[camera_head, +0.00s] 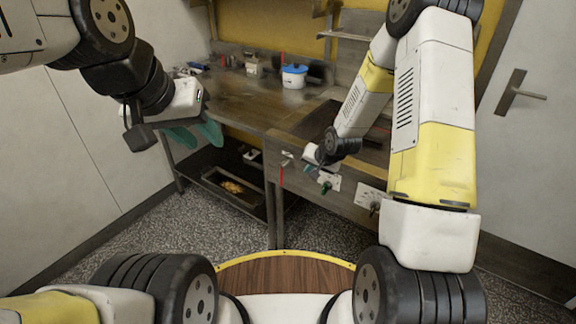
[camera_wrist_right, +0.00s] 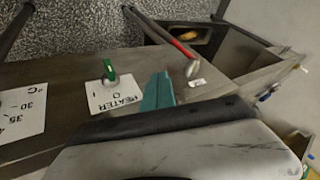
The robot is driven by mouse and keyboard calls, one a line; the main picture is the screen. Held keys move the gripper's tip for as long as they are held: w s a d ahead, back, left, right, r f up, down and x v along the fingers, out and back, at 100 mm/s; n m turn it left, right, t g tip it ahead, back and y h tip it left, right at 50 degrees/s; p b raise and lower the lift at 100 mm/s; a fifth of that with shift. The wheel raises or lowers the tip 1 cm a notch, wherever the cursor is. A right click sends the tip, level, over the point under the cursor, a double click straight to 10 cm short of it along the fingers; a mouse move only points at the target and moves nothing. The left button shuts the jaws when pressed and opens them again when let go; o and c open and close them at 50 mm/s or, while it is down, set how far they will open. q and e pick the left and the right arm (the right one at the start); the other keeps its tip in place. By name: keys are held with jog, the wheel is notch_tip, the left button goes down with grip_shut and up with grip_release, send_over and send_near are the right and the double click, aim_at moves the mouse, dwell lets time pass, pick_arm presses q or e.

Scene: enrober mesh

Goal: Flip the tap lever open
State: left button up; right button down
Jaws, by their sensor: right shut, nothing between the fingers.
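The tap lever (camera_head: 282,176) is a thin red handle hanging down below a small metal tap (camera_head: 287,155) on the front of the wooden bench unit. In the right wrist view the red lever (camera_wrist_right: 183,46) extends from the metal tap (camera_wrist_right: 192,69), with a small white label beside it. My right gripper (camera_head: 307,168) is shut and empty, just right of the tap and apart from the lever. Its teal fingers (camera_wrist_right: 158,92) show in the wrist view between the tap and the heater switch. My left gripper (camera_head: 195,136) is open and empty, up at the left.
A green heater switch (camera_wrist_right: 109,70) on a white plate (camera_wrist_right: 115,93) sits close to my right fingers; a temperature dial plate (camera_head: 370,199) is further right. A white tub with a blue lid (camera_head: 293,77) stands on the worktop (camera_head: 240,95). A dark tray (camera_head: 222,187) lies below.

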jog(key=shift+a+f, duration=0.2)
jog(key=shift+f, duration=0.6)
jog(key=shift+a+f, duration=0.2)
jog(key=shift+f, duration=0.55)
jog(key=w+a+f, duration=0.4)
jog(key=f, duration=0.1)
jog(key=w+a+f, duration=0.2)
jog(key=w+f, duration=0.1)
jog(key=shift+w+a, duration=0.1)
jog(key=shift+a, duration=0.05)
